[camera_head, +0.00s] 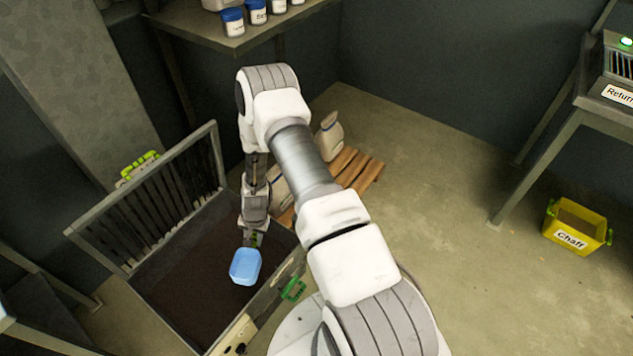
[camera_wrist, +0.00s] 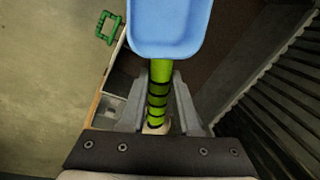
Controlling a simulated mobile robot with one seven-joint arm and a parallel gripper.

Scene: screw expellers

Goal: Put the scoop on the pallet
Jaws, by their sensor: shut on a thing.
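The scoop has a light blue bowl (camera_head: 245,267) and a green handle with black bands. In the wrist view its bowl (camera_wrist: 172,28) is at the top and its handle (camera_wrist: 159,95) runs down between the fingers. My gripper (camera_head: 253,232) is shut on the handle; it also shows in the wrist view (camera_wrist: 158,105). The scoop is above the dark-filled bin (camera_head: 190,262), apart from its walls as far as I can see. The wooden pallet (camera_head: 358,172) lies on the floor behind my arm, partly hidden by it, with pale sacks (camera_head: 328,137) on it.
The bin has a raised slatted grate (camera_head: 160,195) at its back left and a green handle (camera_head: 293,289) at its front right. A yellow Chaff crate (camera_head: 575,228) stands on the floor at right, near a table (camera_head: 560,130). A shelf with jars (camera_head: 232,22) is at the top. Floor between is clear.

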